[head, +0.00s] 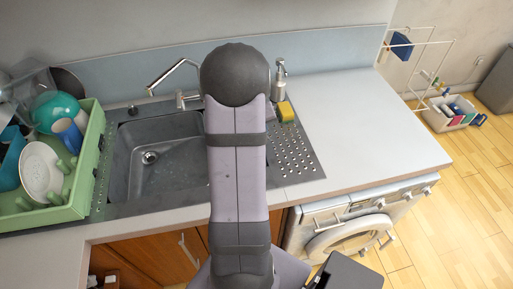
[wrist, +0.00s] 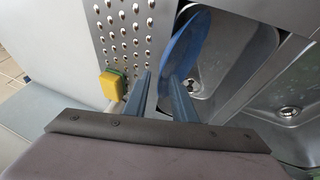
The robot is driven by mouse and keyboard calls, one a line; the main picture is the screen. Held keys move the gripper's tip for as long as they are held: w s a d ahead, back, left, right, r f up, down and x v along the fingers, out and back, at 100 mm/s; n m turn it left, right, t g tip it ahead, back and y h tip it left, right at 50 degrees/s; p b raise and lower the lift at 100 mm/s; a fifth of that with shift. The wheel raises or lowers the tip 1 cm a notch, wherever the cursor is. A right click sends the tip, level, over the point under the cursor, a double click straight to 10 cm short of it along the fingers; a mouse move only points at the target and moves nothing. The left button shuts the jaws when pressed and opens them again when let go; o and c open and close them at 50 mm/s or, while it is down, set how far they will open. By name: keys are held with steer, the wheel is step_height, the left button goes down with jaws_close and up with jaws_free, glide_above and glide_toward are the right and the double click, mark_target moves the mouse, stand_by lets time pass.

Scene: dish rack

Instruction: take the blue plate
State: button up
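The blue plate (wrist: 187,48) shows in the wrist view, tilted on its edge, near the divider between the sink basin (wrist: 232,50) and the perforated drainboard (wrist: 122,30). My gripper (wrist: 158,77) is open, with two blue-grey fingers apart. The plate's lower edge comes down to the fingertips and is partly behind the right finger. I cannot tell whether the fingers touch it. In the head view my arm hides the gripper, and I cannot make out the plate there.
A yellow sponge (wrist: 112,85) lies on the drainboard left of the fingers; it also shows in the head view (head: 286,112) by a soap dispenser (head: 280,80). A faucet (head: 178,75) rises behind the sink. A green dish rack (head: 82,190) stands left. The right counter (head: 365,125) is clear.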

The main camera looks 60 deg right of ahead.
steer(key=shift+d+f, duration=0.2)
steer(key=shift+f, duration=0.2)
jaws_close()
stand_by(1.2)
